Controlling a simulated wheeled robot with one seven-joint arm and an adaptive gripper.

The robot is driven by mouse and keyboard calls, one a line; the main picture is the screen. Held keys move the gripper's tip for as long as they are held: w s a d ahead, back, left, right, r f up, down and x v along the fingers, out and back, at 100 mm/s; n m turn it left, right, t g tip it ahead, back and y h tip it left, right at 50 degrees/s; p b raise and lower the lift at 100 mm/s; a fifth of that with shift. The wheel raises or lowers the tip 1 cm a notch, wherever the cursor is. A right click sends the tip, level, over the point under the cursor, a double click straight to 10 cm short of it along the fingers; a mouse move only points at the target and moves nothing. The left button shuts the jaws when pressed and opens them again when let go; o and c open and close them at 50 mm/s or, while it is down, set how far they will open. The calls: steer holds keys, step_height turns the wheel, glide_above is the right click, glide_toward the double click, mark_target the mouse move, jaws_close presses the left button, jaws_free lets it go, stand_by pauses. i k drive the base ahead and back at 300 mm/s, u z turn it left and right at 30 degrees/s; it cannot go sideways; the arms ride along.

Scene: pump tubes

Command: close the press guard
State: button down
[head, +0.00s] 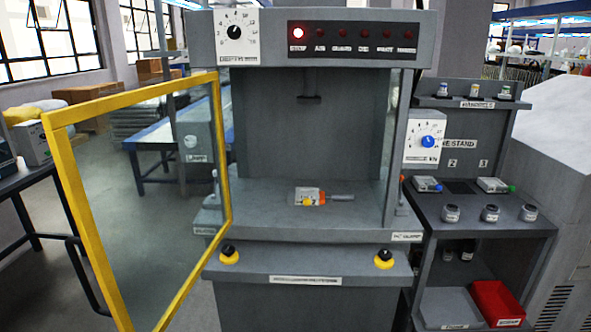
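The press guard (68,187) is a yellow-framed clear panel. It stands swung open to the left of the grey press (320,258), its right edge at the press's left side. The press opening is uncovered, and a small grey block with orange and yellow parts (308,196) lies on the press bed. My gripper is not in view.
Two yellow-and-black buttons (229,255) sit on the press's front ledge. A die stand (470,215) with small jars stands close on the right. A red bin (497,303) is below it. A bench stands at far left.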

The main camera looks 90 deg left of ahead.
mark_target(54, 123)
steer(key=k, duration=1.5)
steer(key=u, duration=2.35)
steer(key=i, duration=0.5)
steer(key=z, duration=0.55)
steer(key=k, duration=0.9)
steer(key=u, duration=0.35)
steer(key=i, duration=0.3)
